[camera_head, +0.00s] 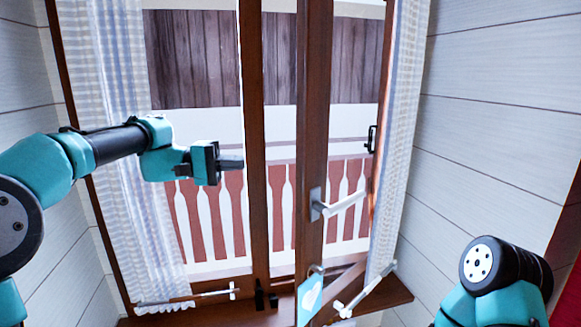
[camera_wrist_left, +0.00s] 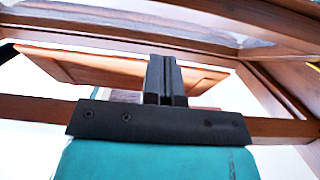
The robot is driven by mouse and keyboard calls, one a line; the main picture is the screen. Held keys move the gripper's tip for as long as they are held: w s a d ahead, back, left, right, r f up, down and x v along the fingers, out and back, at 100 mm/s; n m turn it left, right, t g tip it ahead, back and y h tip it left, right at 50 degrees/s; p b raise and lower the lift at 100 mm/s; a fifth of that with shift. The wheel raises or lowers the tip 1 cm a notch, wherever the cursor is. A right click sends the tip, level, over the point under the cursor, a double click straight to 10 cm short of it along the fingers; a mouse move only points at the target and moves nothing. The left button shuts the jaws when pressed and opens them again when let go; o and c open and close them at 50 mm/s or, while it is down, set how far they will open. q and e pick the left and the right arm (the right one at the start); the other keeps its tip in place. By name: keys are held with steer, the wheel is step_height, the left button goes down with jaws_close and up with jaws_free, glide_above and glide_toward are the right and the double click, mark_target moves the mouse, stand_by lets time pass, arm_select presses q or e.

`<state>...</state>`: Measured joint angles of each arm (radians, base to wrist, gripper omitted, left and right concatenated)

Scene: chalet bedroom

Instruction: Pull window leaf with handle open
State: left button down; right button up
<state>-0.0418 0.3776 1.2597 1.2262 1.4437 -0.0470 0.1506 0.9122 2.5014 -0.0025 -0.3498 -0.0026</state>
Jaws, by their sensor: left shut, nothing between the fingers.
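The window leaf with the handle (camera_head: 313,120) is a brown wooden frame on the right side of the window. It stands ajar, swung inward, with a gap between its edge and the left leaf's upright (camera_head: 253,130). Its silver handle (camera_head: 338,204) points right. My left gripper (camera_head: 241,162) is shut and empty, left of the gap and apart from the handle in the picture. Its closed dark fingers (camera_wrist_left: 165,80) also show in the left wrist view, with brown frame bars beyond. My right gripper is out of view; only part of that arm shows at lower right.
Checked curtains hang at the left (camera_head: 120,130) and right (camera_head: 402,130). A wooden sill (camera_head: 385,297) runs below. A blue and white tag (camera_head: 310,297) hangs low by the leaf's edge. Plank walls (camera_head: 490,130) close in both sides. A railing (camera_head: 205,215) stands outside.

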arm_select(q)
glide_toward(301, 167)
steer(key=w+d, duration=0.3)
steer(key=d, duration=0.2)
steer(key=shift+s+d, duration=1.15)
steer(key=shift+d, duration=0.3)
steer(key=shift+d, duration=0.1)
